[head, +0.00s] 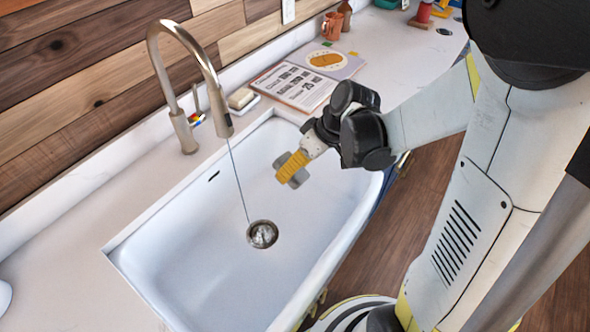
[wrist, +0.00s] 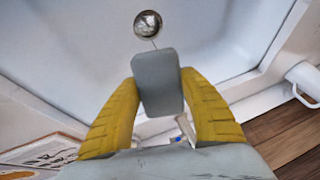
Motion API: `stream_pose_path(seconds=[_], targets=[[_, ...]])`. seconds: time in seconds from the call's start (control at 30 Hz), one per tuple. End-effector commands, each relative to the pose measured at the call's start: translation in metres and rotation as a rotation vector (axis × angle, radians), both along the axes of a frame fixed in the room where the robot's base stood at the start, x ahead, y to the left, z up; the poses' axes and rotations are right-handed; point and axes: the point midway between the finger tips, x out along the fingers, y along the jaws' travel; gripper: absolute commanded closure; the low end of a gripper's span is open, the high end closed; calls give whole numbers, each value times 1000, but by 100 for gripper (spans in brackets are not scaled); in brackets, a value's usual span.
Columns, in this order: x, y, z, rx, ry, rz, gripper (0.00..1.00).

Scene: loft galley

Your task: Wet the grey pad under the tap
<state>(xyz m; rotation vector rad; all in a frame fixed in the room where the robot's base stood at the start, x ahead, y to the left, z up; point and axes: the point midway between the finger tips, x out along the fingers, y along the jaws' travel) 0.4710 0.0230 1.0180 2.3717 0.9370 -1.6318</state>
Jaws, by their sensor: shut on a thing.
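The grey pad (head: 299,181) is a small rounded block held between the yellow fingers of my gripper (head: 291,167), above the sink basin. In the wrist view the pad (wrist: 158,80) sits upright between the two fingers (wrist: 160,110), its broad face clear. The brushed-metal tap (head: 185,75) arches over the sink's back edge. A thin dark line, looking like a stream of water (head: 238,178), runs from its spout to the drain (head: 262,234). In the head view the pad is right of this line and apart from it. The drain (wrist: 148,24) also shows beyond the pad.
The white sink (head: 180,262) is otherwise empty. A soap-like block (head: 241,98) lies behind it, right of the tap. An open book (head: 295,86), an orange mug (head: 332,26) and a brown bottle (head: 345,14) are on the counter to the right.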

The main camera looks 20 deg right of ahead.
Motion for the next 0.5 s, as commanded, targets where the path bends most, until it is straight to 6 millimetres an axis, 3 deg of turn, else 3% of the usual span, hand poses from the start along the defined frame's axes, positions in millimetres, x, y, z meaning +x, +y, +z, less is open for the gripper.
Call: stream_pose_path(seconds=[0.5], targets=[[27, 50, -12, -1, 0, 4, 76]])
